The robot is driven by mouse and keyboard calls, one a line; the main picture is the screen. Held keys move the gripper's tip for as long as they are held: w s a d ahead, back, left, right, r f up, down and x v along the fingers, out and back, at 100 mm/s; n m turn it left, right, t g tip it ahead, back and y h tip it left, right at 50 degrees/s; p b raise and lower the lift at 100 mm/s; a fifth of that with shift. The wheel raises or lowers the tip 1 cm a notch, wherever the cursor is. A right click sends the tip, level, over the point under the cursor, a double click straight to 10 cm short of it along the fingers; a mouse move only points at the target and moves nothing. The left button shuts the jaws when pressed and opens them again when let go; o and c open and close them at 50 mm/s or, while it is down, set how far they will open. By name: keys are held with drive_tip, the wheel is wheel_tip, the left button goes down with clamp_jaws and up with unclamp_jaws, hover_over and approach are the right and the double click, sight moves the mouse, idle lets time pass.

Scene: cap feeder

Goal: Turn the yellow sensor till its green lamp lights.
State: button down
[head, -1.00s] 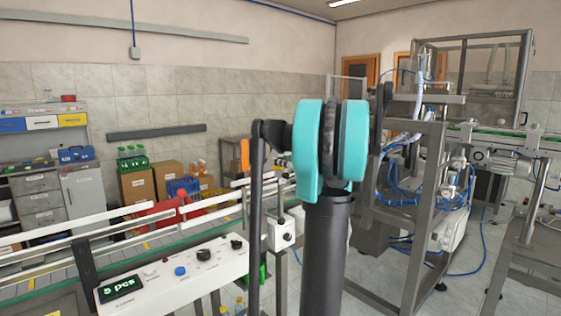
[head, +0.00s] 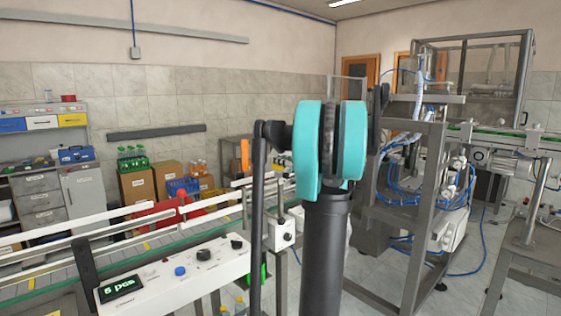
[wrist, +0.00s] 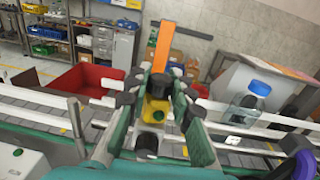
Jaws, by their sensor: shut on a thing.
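The yellow sensor (wrist: 155,109) shows in the wrist view, between the dark fingers of my gripper (wrist: 159,86). The fingers are shut on it from both sides and cover part of it. I see no lit green lamp on its visible faces. An orange upright piece (wrist: 163,46) rises just beyond the fingertips; it also shows in the head view (head: 245,155). In the head view my own arm fills the middle, and the sensor and fingers cannot be made out.
A conveyor with white guide rails (head: 150,226) runs along the left. A control box (head: 190,271) with knobs and a display stands in front. A red crate (wrist: 83,79) lies behind.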

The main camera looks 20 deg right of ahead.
drive_tip(key=m+t+h, duration=0.1)
drive_tip(key=m+h, duration=0.1)
drive_tip(key=h, duration=0.1)
drive_tip(key=shift+a, duration=0.1)
drive_tip(key=shift+m+h, duration=0.6)
drive_tip(key=shift+h, duration=0.3)
drive_tip(key=c, duration=1.3)
unclamp_jaws()
drive_tip(key=shift+s, duration=0.15)
